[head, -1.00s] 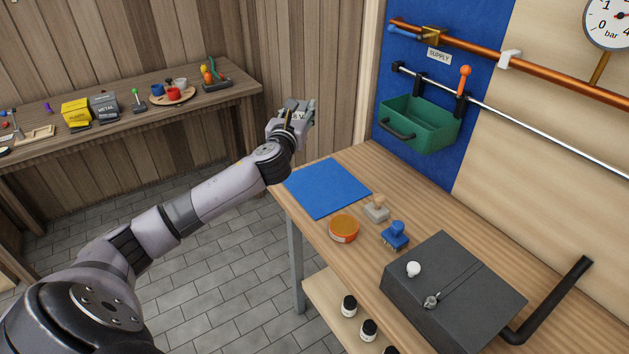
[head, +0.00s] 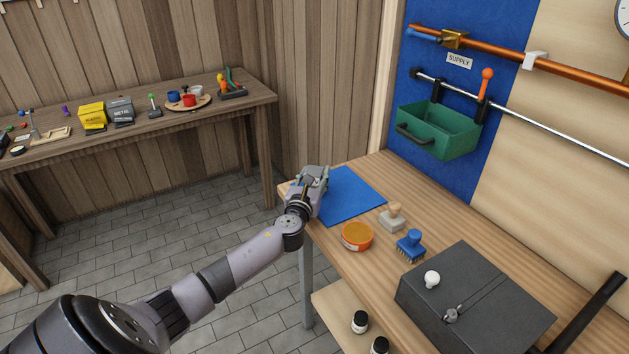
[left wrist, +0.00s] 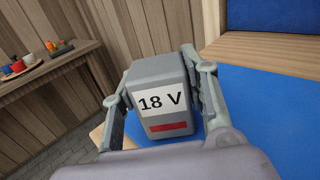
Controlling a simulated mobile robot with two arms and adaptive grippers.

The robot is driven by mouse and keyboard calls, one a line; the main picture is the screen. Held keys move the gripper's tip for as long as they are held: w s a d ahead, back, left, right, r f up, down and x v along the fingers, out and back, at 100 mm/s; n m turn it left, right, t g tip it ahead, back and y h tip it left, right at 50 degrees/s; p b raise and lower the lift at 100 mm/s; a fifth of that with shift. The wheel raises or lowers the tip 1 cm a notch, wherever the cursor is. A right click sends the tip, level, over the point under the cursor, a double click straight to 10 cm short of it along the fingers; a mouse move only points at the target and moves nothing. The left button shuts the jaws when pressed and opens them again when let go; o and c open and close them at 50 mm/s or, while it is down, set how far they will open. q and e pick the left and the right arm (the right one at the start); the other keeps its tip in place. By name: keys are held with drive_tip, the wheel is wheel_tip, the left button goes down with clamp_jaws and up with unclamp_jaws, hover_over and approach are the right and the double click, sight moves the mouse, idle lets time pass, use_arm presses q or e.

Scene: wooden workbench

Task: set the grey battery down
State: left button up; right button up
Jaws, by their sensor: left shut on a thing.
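The grey battery (left wrist: 160,88), a block with a white "18 V" label and a red stripe, is between the fingers of my left gripper (left wrist: 158,92) in the left wrist view. The fingers are shut on its two sides. In the head view my left gripper (head: 316,178) is at the left edge of the blue mat (head: 352,197), and the battery is mostly hidden there by the gripper. The mat also shows below and right of the battery in the left wrist view (left wrist: 260,120). I cannot tell whether the battery touches the mat. My right gripper is not in view.
On the workbench (head: 370,275), right of the mat, are an orange round tin (head: 357,236), a wooden-handled stamp (head: 392,217), a blue brush (head: 410,245) and a dark grey box (head: 475,300). A green bin (head: 440,130) hangs on the wall rail. The mat's visible part is clear.

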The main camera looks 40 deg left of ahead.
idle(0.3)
use_arm(q)
drive_tip(key=shift+f, duration=0.2)
drive_tip(key=o, duration=1.4)
drive_tip(key=shift+c, duration=0.2)
drive_tip(key=shift+r, duration=0.25)
drive_tip(key=shift+s+d+f, duration=0.1)
drive_tip(key=shift+s+d, duration=0.05)
drive_tip(key=shift+s, duration=0.2)
drive_tip(key=v, duration=1.1)
drive_tip(key=shift+s+p, duration=0.2)
drive_tip(key=shift+p, duration=0.15)
